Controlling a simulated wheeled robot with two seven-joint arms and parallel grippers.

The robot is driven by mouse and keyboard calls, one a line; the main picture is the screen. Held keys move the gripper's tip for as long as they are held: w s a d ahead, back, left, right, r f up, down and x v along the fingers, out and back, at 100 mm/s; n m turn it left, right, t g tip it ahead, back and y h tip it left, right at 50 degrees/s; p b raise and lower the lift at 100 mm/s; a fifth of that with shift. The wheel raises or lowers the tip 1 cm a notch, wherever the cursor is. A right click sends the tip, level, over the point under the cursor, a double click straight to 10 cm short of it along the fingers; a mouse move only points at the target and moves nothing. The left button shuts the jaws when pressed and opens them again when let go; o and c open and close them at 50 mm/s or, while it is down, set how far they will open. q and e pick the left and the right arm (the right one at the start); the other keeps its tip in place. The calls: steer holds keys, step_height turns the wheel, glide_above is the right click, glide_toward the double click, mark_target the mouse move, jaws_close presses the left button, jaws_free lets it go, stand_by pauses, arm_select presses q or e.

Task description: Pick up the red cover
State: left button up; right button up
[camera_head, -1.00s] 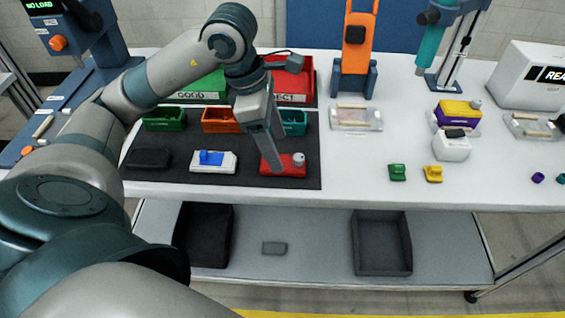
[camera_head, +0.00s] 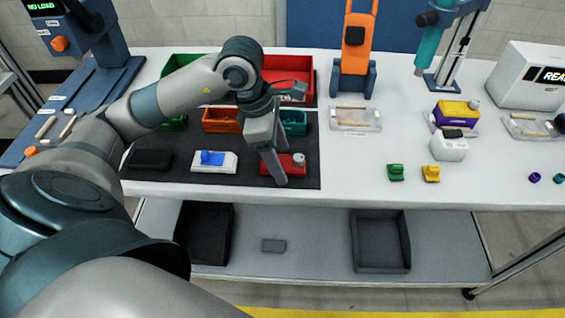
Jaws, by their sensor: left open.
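The red cover (camera_head: 295,170) lies on the dark mat (camera_head: 225,182), near its right front corner, with a small pale knob on its right end. My left gripper (camera_head: 279,172) points down at it and is open. One finger crosses in front of the middle of the cover and hides part of it. Whether the fingers touch the cover, and where the far finger is, I cannot tell. My right gripper is not in view.
A white-and-blue part (camera_head: 213,161) and a black part (camera_head: 150,159) lie left on the mat. Behind stand small orange (camera_head: 221,120) and teal (camera_head: 293,122) bins and a larger red bin (camera_head: 308,78). The white table to the right has free room around green and yellow clips (camera_head: 431,173).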

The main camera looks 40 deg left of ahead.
arm_select(q)
steer(key=shift+c, duration=0.6)
steer(key=c, duration=1)
steer(key=shift+r, duration=0.1)
steer(key=shift+c, duration=0.2)
